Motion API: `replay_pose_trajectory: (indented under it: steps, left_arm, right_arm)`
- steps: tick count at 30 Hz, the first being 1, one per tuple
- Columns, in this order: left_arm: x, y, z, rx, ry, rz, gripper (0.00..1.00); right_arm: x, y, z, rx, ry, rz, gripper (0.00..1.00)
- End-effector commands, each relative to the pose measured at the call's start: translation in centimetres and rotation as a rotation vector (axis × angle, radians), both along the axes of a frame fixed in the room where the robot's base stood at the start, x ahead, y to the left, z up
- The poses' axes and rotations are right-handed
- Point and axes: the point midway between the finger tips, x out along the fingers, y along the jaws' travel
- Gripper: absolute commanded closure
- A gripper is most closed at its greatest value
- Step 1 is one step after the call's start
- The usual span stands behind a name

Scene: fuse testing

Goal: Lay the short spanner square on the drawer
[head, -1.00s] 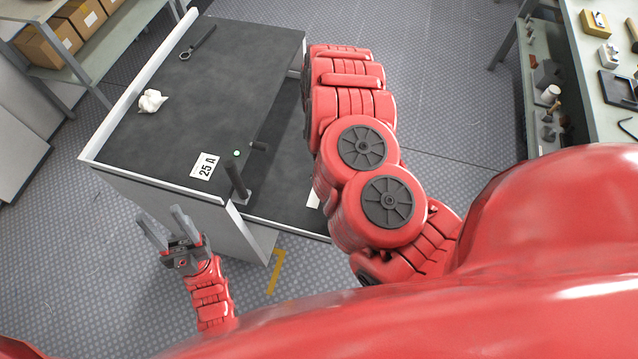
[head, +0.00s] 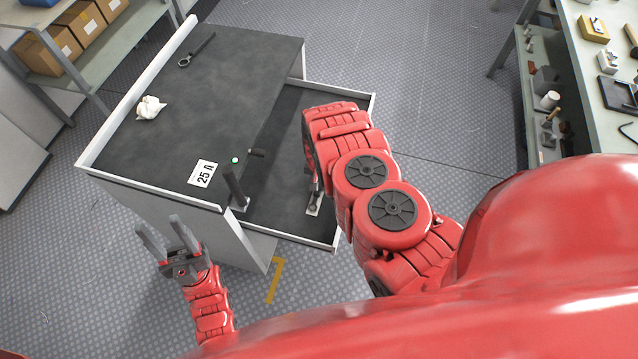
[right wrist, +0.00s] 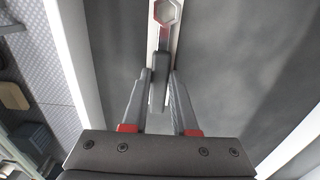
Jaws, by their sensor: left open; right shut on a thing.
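The short spanner (right wrist: 166,14) shows in the right wrist view, with a grey hexagonal ring end, some red and a dark handle. My right gripper (right wrist: 160,80) is shut on its handle. The spanner lines up with a white strip (right wrist: 177,42) on the dark drawer floor; I cannot tell whether it touches. In the head view the open drawer (head: 278,205) juts out right of the cabinet, and my right arm hides most of that gripper. My left gripper (head: 163,238) is open and empty, in front of the cabinet's near side.
A bench (head: 590,90) with tools stands right; shelves with boxes (head: 48,50) stand left.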

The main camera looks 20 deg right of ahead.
Motion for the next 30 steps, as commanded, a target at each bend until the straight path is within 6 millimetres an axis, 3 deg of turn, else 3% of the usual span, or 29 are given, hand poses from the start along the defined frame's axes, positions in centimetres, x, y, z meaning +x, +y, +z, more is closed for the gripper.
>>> replay_pose_trajectory:
  steps: [11, 12, 17, 30]
  left_arm:
    - [0.0, 0.0, -0.3, 0.000, 0.000, 0.000, 0.50]
    - [0.0, 0.0, -0.3, 0.000, 0.000, 0.000, 0.50]
    - [0.0, 0.0, -0.2, 0.000, 0.000, 0.000, 0.50]
    - [0.0, 0.0, -0.1, 0.000, 0.000, 0.000, 0.50]
  right_arm:
    - [-0.1, 0.0, -0.5, 0.001, 0.001, -0.001, 1.00]
    - [-0.1, 0.0, -0.6, 0.001, 0.001, -0.001, 0.72]
    - [-0.1, 0.0, -0.4, 0.001, 0.002, -0.001, 0.43]
    - [0.0, 0.0, 0.4, -0.001, 0.003, -0.002, 0.43]
